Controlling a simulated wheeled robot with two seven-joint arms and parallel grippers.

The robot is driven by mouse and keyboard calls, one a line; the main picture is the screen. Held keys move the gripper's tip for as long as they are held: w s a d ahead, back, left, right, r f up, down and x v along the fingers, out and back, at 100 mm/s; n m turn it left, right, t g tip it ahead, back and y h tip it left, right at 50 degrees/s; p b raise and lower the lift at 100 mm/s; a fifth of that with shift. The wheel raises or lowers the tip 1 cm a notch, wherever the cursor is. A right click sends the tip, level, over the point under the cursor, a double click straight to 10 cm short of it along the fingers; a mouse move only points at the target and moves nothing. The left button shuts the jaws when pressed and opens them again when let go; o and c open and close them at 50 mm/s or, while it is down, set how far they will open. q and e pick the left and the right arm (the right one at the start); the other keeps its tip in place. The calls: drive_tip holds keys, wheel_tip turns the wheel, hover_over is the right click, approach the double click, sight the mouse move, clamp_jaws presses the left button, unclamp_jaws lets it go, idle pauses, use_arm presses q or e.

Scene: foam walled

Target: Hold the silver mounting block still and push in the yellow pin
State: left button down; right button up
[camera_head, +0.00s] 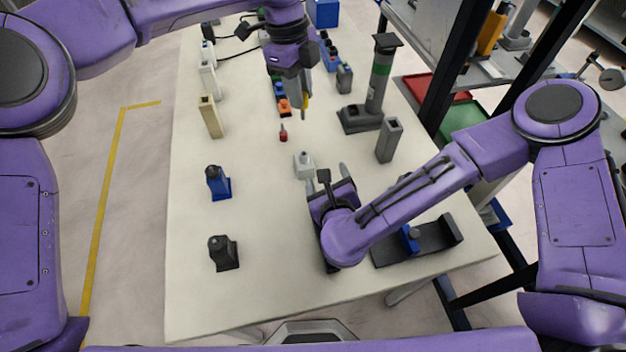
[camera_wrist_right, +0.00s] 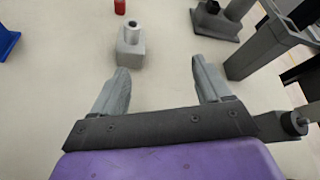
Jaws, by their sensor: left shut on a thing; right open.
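The silver mounting block (camera_head: 304,164) stands upright on the table in front of my right gripper. In the right wrist view the block (camera_wrist_right: 130,50), with a short round boss on top, sits just beyond the left fingertip, apart from the palm. My right gripper (camera_head: 326,176) is open and low over the table; its spread fingers show in the right wrist view (camera_wrist_right: 161,68), with bare table between them. My left gripper (camera_head: 305,88) is shut on the yellow pin (camera_head: 306,102), which points downward above the table, behind the block. The fingers partly hide the pin.
A small red item (camera_head: 283,132) stands behind the block. A grey hollow post (camera_head: 388,141) and a grey stand (camera_head: 360,119) are at the right. A blue block (camera_head: 219,186) and a black one (camera_head: 223,254) stand at the left. A dark fixture (camera_head: 447,233) lies beneath my right arm.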

sight(305, 162)
drive_tip(key=a+m, duration=0.1)
drive_tip(key=a+m+y, duration=0.1)
drive_tip(key=a+m, duration=0.1)
drive_tip(key=shift+a+f+y, duration=0.1)
drive_tip(key=shift+f+y, duration=0.1)
drive_tip(key=shift+y, duration=0.1)
drive_tip(key=shift+w+a, duration=0.1)
drive_tip(key=x, duration=1.2)
drive_tip(key=c, duration=1.1)
use_arm(q)
drive_tip(key=shift+w+a+f, duration=0.1)
drive_tip(key=shift+f, duration=2.25)
use_arm(e)
drive_tip(key=shift+c, duration=0.2)
